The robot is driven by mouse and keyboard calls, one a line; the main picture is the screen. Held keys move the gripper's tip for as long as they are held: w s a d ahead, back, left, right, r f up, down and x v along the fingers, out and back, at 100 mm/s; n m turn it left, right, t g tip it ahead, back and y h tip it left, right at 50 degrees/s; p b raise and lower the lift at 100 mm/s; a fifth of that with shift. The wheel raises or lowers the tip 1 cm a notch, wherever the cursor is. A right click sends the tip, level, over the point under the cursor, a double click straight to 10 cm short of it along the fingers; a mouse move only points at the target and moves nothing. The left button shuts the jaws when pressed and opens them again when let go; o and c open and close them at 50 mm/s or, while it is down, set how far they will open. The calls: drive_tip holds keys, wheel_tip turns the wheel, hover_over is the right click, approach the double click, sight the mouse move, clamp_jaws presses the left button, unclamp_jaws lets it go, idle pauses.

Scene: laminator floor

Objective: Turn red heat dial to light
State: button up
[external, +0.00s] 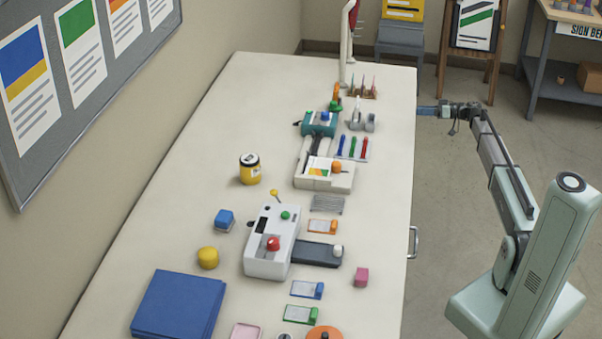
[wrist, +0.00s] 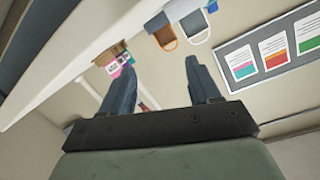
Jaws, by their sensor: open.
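The red dial (external: 273,243) sits on top of a white laminator (external: 258,264) in the middle of the table in the external view. A "light" mark is too small to make out, so I cannot tell the dial's setting. My gripper (external: 424,111) is by the table's far right edge, well away from the dial. In the wrist view my gripper (wrist: 160,75) has its two blue-grey fingers spread apart with nothing between them. The dial and laminator do not show in the wrist view.
The laminator also has a green knob (external: 285,215) and a yellow-tipped lever (external: 274,193). A white machine with an orange knob (external: 337,168) stands behind it. The table's left strip is mostly clear.

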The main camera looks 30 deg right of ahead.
drive_tip(key=w+a+r+n+g+y, duration=0.1)
drive_tip(key=w+a+r+n+g, duration=0.15)
drive_tip(key=a, duration=0.85)
drive_tip(key=w+a+r+n+g, duration=0.15)
drive_tip(key=a+r, duration=0.25)
drive_tip(key=a, duration=0.8)
drive_tip(key=s+a+r+n+g, duration=0.2)
drive_tip(key=a+n+g, duration=0.1)
drive_tip(key=a, duration=0.9)
drive_tip(key=n+g+h, duration=0.5)
drive_tip(key=n+h, duration=0.2)
approach(274, 240)
drive_tip(key=x, duration=0.8)
drive_tip(key=shift+a+f, duration=0.2)
drive_tip(key=shift+f, duration=0.1)
drive_tip(key=shift+c, duration=0.3)
drive_tip(key=c, duration=0.9)
